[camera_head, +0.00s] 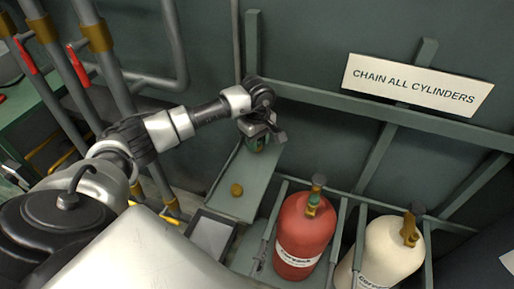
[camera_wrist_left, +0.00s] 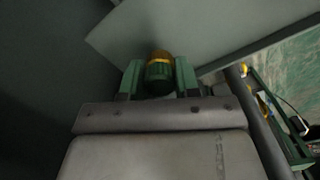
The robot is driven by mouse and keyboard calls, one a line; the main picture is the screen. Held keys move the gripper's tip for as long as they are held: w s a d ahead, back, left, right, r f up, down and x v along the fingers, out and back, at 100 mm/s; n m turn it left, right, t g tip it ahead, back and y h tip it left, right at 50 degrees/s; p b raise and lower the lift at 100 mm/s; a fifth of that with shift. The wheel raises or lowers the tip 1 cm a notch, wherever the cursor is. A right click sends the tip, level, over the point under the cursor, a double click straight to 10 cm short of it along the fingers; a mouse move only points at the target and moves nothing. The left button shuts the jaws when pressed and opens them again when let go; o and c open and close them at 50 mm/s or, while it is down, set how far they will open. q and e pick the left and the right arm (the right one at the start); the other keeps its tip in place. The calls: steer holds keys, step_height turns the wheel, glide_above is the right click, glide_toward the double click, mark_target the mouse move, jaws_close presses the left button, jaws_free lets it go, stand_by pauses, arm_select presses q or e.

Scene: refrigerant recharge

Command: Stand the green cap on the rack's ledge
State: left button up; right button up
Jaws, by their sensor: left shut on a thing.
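My left gripper (camera_head: 258,140) is over the upper end of the rack's ledge (camera_head: 238,165), a grey-green sloping plate in the head view. It is shut on the green cap (camera_wrist_left: 160,77), which sits between both fingers in the left wrist view (camera_wrist_left: 160,82). A brass-coloured part shows at the cap's far end; I cannot tell if it belongs to the cap. In the head view the cap is mostly hidden by the gripper, and whether it touches the ledge is unclear. My right gripper is not in view.
A red cylinder (camera_head: 305,235) and a cream cylinder (camera_head: 387,250) stand in the rack at right. Pipes with red handles (camera_head: 78,65) are at left.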

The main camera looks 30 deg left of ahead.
mark_target(257, 156)
arm_select(q)
step_height(257, 156, down, 3)
steer(key=shift+r, duration=0.15)
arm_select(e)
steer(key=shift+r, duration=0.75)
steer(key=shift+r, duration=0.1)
arm_select(q)
steer(key=shift+f, duration=0.2)
steer(key=o, duration=0.9)
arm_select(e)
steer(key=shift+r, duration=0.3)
arm_select(q)
steer(key=shift+r, duration=0.15)
step_height(257, 156, up, 12)
steer(key=shift+p, duration=0.65)
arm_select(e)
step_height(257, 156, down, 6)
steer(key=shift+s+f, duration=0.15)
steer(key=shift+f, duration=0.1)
